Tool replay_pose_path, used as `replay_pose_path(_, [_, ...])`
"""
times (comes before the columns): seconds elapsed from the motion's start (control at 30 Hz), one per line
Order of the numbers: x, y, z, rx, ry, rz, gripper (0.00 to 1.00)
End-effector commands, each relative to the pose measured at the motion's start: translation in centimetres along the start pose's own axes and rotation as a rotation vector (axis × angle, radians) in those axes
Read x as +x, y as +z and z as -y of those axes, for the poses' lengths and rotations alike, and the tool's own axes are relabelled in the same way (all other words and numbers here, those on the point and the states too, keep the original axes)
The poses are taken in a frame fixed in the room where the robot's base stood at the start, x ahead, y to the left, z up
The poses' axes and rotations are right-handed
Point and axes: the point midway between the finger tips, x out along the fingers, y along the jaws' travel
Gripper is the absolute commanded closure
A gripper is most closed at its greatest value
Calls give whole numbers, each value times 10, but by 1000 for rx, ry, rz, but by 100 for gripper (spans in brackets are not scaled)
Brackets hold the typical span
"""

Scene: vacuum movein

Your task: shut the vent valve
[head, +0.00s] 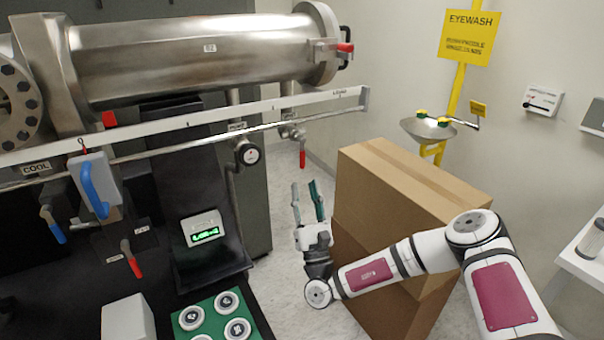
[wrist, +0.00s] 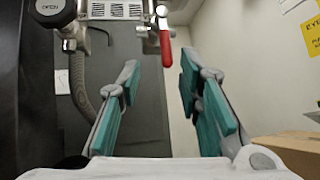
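A small valve with a red lever (head: 302,157) hangs under the pipe right of the round gauge; its lever points down. The same red lever (wrist: 165,45) shows at the top centre of the wrist view, ahead of and between my fingers. Another red lever (head: 132,262) slants down on the dark panel at lower left. No label that I can read says which is the vent valve. My gripper (head: 307,202) is open and empty, fingers pointing up, below and apart from the hanging lever. In the wrist view, clear space lies between the teal finger pads (wrist: 160,80).
A cardboard box stack (head: 400,200) stands close right of my gripper. A long white rail (head: 200,122) crosses above. The gauge (head: 247,153), blue levers (head: 95,190) and a green tray (head: 215,318) are at left. An eyewash basin (head: 428,129) is behind the boxes.

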Motion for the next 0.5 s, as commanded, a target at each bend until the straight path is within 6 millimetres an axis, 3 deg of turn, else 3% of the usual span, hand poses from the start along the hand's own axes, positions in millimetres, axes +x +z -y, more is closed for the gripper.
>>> replay_pose_path(0.2, [-29,0,0,1,-1,-2,68])
replay_pose_path(0.5, [-36,0,0,0,1,0,68])
